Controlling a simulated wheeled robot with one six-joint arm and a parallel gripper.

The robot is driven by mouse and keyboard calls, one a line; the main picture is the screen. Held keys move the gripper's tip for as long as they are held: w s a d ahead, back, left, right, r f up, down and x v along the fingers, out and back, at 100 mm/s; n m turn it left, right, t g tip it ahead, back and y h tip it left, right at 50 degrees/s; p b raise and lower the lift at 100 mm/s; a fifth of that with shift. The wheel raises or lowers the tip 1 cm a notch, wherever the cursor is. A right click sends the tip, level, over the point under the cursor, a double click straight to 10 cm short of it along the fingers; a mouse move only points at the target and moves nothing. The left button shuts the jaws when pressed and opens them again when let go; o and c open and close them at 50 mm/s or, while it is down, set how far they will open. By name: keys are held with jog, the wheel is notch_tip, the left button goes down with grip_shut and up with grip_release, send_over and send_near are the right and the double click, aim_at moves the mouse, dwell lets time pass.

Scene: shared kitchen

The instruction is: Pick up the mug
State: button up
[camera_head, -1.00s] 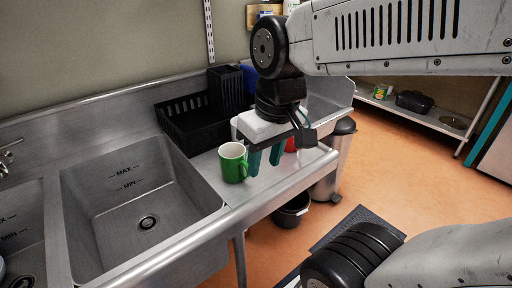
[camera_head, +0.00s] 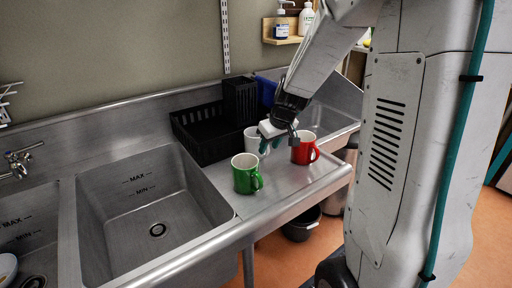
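Three mugs stand on the steel drainboard right of the sink. A green mug (camera_head: 246,174) is nearest, its handle to the right. A white mug (camera_head: 251,139) stands behind it, partly hidden by my gripper. A red mug (camera_head: 304,149) stands to the right, its handle to the right. My gripper (camera_head: 269,147) points down between the white and red mugs, close to the white mug's right side. I cannot tell whether a finger touches the white mug.
A black dish rack (camera_head: 203,134) stands at the back of the drainboard, with a blue item (camera_head: 266,90) beside it. The sink basin (camera_head: 150,215) is open on the left. A shelf (camera_head: 283,40) with bottles hangs on the wall. A dark bin (camera_head: 300,224) is on the floor below.

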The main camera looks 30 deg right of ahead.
aim_at(269, 150)
jog(key=x, duration=0.5)
jog(key=shift+w+d, duration=0.2)
jog(key=shift+d, duration=0.05)
jog(key=shift+c, duration=0.2)
grip_shut()
jog(key=shift+s+r, duration=0.45)
jog(key=s+r, duration=0.7)
jog(key=s, duration=0.6)
jog(key=shift+d, duration=0.4)
